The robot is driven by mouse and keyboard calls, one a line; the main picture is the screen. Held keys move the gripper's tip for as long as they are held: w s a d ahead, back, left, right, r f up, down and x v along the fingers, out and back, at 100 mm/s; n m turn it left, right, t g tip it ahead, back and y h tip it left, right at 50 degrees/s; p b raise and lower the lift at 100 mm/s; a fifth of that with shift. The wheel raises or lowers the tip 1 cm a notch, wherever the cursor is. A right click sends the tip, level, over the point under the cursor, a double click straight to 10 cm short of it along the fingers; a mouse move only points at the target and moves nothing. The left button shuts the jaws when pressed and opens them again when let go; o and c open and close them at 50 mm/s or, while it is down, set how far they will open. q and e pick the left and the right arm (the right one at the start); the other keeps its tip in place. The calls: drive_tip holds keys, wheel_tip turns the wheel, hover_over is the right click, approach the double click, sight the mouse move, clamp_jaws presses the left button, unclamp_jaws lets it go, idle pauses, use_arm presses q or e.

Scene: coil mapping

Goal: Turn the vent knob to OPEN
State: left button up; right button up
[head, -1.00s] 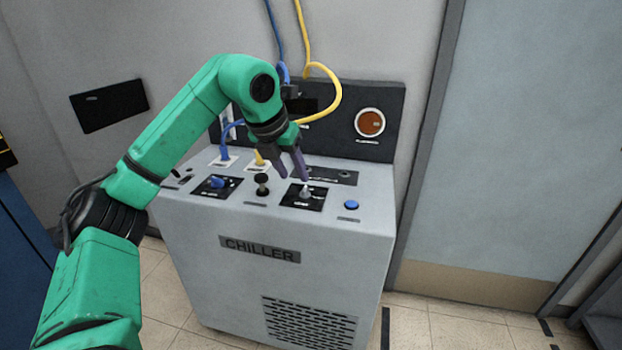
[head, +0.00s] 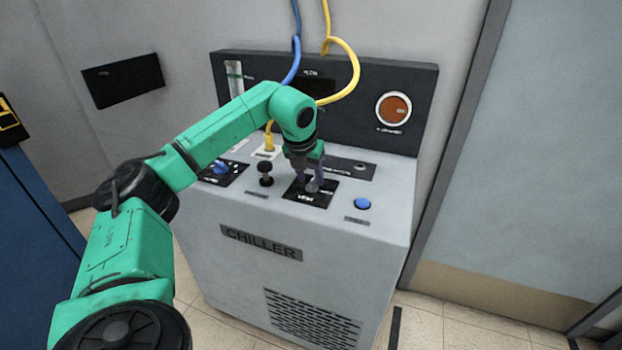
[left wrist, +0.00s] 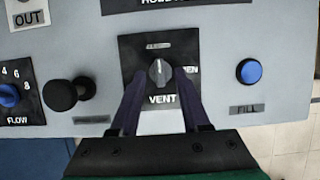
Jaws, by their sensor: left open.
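The vent knob (left wrist: 159,71) is a small grey knob on a black plate marked VENT (left wrist: 162,99). In the left wrist view its pointer line runs roughly up toward a partly legible label, and the letters "EN" show at its right. In the head view the knob (head: 312,187) sits on top of the chiller (head: 330,225), partly covered by my gripper. My left gripper (left wrist: 157,75) is open, with its two dark fingers on either side of the knob near its base. I cannot tell whether they touch it. My right gripper is not in view.
A black plunger knob (left wrist: 68,95) and a blue flow knob (left wrist: 9,95) stand left of the vent plate. A blue FILL button (left wrist: 249,71) is to its right. Blue and yellow hoses (head: 350,75) rise behind, beside a panel with an orange round light (head: 393,109).

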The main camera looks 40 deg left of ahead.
use_arm(q)
drive_tip(key=shift+w+a+f, duration=0.1)
drive_tip(key=shift+w+f, duration=0.1)
drive_tip(key=shift+f, duration=0.3)
clamp_jaws()
